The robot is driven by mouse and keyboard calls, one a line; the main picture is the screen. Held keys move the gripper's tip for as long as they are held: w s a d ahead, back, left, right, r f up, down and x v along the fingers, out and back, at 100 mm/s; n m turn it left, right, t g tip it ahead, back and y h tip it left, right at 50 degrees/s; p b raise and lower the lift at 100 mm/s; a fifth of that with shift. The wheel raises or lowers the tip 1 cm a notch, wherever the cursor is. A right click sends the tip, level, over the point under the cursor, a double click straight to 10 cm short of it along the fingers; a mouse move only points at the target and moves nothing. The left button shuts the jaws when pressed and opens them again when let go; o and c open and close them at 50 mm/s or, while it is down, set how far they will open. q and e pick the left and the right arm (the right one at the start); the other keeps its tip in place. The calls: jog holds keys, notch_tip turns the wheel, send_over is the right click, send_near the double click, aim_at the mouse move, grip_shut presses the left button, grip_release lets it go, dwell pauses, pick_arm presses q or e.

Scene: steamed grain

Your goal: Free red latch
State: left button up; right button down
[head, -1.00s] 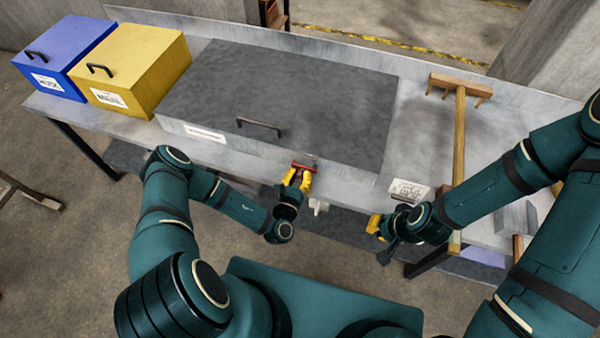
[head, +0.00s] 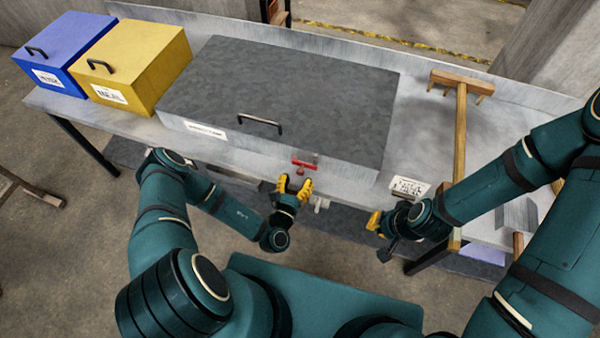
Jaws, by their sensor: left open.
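The red latch (head: 304,164) sits on the front face of the large grey box (head: 270,88), below and right of its black handle (head: 259,124). My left gripper (head: 294,184) has yellow fingers and is open, just in front of and below the latch, apart from it and holding nothing. My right gripper (head: 374,221) is to the right, near the front edge of the bench. Its fingers are seen side-on, so I cannot tell whether they are open.
A blue box (head: 62,45) and a yellow box (head: 145,60) stand at the bench's left end. A wooden rake (head: 460,140) lies on the right of the bench (head: 415,130). A small label card (head: 408,188) is near my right gripper.

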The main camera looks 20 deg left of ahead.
pick_arm(q)
jog(key=s, duration=0.8)
jog(key=shift+s, duration=0.2)
jog(key=shift+a, duration=0.1)
